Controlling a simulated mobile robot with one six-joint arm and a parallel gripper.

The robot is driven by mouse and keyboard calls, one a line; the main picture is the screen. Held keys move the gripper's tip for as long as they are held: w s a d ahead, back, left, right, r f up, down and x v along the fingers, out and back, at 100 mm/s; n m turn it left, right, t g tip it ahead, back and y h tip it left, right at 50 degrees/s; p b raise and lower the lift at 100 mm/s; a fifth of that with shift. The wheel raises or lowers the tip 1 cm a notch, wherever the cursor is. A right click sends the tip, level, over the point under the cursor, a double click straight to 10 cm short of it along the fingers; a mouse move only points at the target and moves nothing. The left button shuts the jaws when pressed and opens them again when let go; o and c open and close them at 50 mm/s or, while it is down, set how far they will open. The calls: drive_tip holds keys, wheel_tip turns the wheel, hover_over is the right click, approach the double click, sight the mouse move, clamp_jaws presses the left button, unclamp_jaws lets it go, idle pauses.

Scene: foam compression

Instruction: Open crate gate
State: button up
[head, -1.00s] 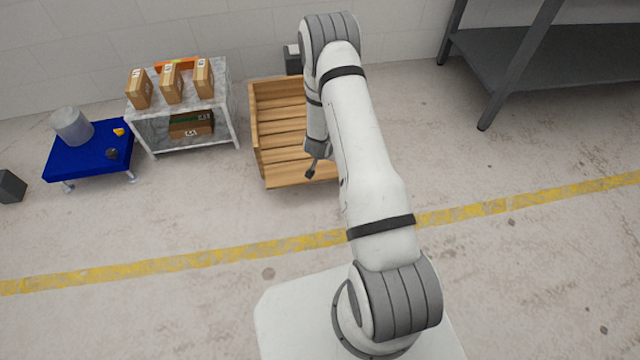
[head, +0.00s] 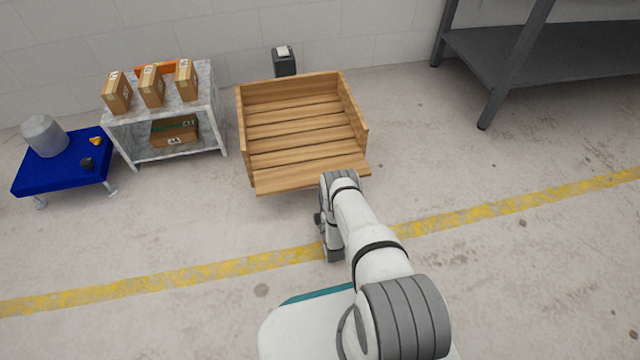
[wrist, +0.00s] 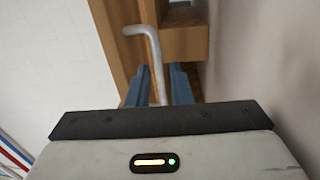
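The wooden crate (head: 300,128) stands on the floor by the back wall, its slatted floor in view. Its gate looks to be the wide front board (head: 300,178); I cannot tell its exact tilt. In the wrist view, a bent metal handle (wrist: 141,30) stands out beside wooden boards (wrist: 185,42). My gripper (wrist: 160,78) has its blue fingers close on both sides of the handle's shaft, and looks shut on it. In the head view my wrist is at the crate's front, and the fingers are mostly hidden by my arm.
Left of the crate stand a marble-look shelf (head: 160,158) with several cartons and a blue table (head: 65,172) with a grey container. A dark bench (head: 530,60) is at right. A small dark box (head: 284,65) stands behind the crate. The floor in front is free.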

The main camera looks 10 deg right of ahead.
sight(312, 177)
drive_tip(key=shift+a+n, duration=0.15)
drive_tip(key=shift+n, duration=0.25)
drive_tip(key=shift+w+r+y, duration=0.1)
drive_tip(key=shift+w+y, duration=0.15)
drive_tip(key=shift+y, duration=0.05)
drive_tip(key=w+b, duration=0.1)
drive_tip(key=w, duration=0.1)
drive_tip(key=w+b, duration=0.1)
drive_tip(key=w, duration=0.1)
drive_tip(key=w+b, duration=0.1)
drive_tip(key=w, duration=0.1)
drive_tip(key=shift+a+r, duration=0.1)
drive_tip(key=shift+r, duration=0.3)
drive_tip(key=shift+w+r, duration=0.2)
drive_tip(key=shift+w, duration=0.35)
clamp_jaws()
